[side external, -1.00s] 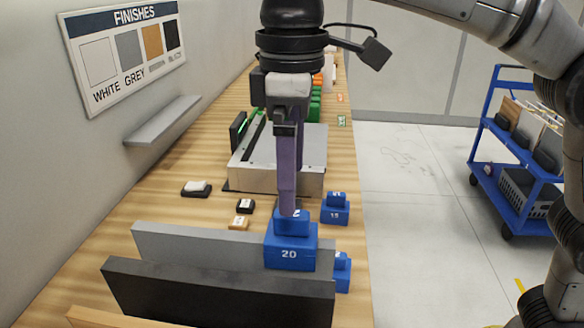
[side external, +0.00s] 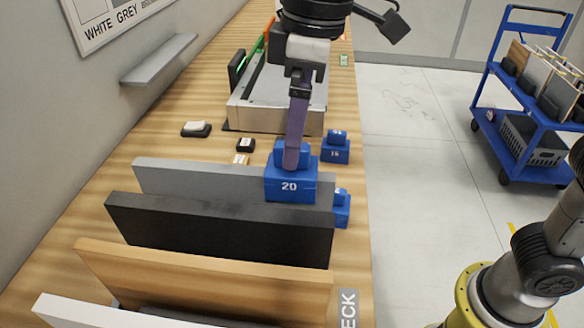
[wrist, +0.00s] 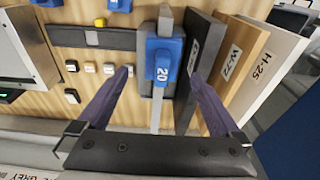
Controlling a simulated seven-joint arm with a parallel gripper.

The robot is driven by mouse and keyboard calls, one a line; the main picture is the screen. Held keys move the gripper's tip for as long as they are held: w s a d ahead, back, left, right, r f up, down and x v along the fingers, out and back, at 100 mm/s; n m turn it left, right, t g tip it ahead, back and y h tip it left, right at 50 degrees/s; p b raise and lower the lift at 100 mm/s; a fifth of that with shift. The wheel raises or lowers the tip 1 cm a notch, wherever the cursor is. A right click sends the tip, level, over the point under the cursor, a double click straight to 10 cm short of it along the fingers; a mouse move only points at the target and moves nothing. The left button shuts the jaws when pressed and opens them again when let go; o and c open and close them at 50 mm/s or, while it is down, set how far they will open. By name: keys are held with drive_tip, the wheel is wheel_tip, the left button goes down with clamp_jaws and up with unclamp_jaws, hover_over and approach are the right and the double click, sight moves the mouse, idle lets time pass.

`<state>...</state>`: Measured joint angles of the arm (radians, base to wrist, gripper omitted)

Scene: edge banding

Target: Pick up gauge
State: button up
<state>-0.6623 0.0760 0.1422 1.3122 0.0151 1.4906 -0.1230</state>
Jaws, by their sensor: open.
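A blue gauge marked 20 (side external: 290,187), a wide block with a narrower top, stands at the right end of the grey panel (side external: 200,178) in the side view. My gripper (side external: 291,166) is over it, pointing down, with the near finger overlapping its narrow top. In the wrist view the gauge (wrist: 163,60) lies between the two spread fingers of my open gripper (wrist: 160,73), with gaps on both sides. I cannot tell the exact finger depth. Another blue gauge (side external: 335,151) stands behind to the right, and one (side external: 342,212) is partly hidden by the panels.
Black (side external: 220,228), wood (side external: 200,275) and white panels (side external: 80,312) stand in a row in front. A metal fixture (side external: 275,118) sits behind. Small labelled blocks (side external: 245,145) lie to the left of the gauge. A blue cart (side external: 530,120) stands off to the right.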

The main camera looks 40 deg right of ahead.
drive_tip(key=shift+w+a+f, duration=0.1)
drive_tip(key=shift+a+f, duration=0.05)
drive_tip(key=shift+f, duration=1)
drive_tip(key=shift+w+a+f, duration=0.1)
drive_tip(key=shift+f, duration=1.05)
drive_tip(key=shift+w+a+f, duration=0.1)
drive_tip(key=shift+a+f, duration=0.05)
drive_tip(key=shift+f, duration=1)
clamp_jaws()
drive_tip(key=shift+r, duration=0.1)
